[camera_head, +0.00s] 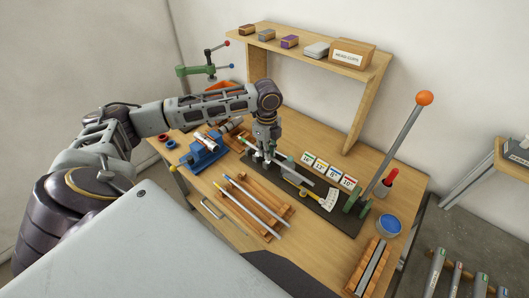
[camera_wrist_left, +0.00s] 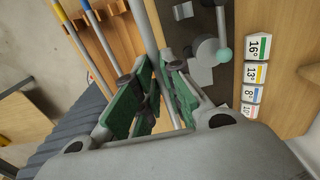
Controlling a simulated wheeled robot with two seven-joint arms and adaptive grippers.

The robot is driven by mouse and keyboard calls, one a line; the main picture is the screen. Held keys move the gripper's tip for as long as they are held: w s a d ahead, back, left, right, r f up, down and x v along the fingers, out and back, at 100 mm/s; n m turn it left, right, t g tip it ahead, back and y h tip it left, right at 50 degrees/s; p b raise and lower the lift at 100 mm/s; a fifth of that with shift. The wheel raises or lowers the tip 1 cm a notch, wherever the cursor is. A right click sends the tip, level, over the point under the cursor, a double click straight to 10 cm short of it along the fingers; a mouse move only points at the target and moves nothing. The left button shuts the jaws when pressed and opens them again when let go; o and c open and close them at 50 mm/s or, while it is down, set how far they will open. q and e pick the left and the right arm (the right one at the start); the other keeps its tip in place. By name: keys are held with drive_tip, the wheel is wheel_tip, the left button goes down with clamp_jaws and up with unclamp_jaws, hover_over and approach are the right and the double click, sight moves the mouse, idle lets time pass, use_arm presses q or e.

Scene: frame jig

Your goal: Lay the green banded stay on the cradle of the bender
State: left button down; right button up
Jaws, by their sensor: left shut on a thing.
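My left gripper (camera_head: 265,148) points down over the left part of the bender's dark base plate (camera_head: 340,221). It is shut on a long grey rod, the green banded stay (camera_head: 304,178), which runs from upper left to lower right. In the left wrist view the stay (camera_wrist_left: 148,28) passes between the green-padded fingers (camera_wrist_left: 152,98). The bender has a white dial (camera_head: 325,200), green clamps (camera_head: 354,201) and a long lever with an orange ball (camera_head: 425,98). The fingers partly hide the cradle; I cannot tell whether the stay touches it.
A wooden rack (camera_head: 270,222) holds two stays, one blue-banded and one yellow-banded. A blue vise (camera_head: 205,155) stands to the left. Angle cards (camera_head: 321,166) stand behind the bender. A blue bowl (camera_head: 389,225) and a wooden block (camera_head: 364,270) are at the right.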

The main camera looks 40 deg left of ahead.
use_arm(q)
drive_tip(key=shift+w+d, duration=0.15)
drive_tip(key=shift+w, duration=1.25)
drive_tip(key=shift+w+d, duration=0.1)
drive_tip(key=shift+w, duration=1.25)
drive_tip(key=shift+w, duration=0.1)
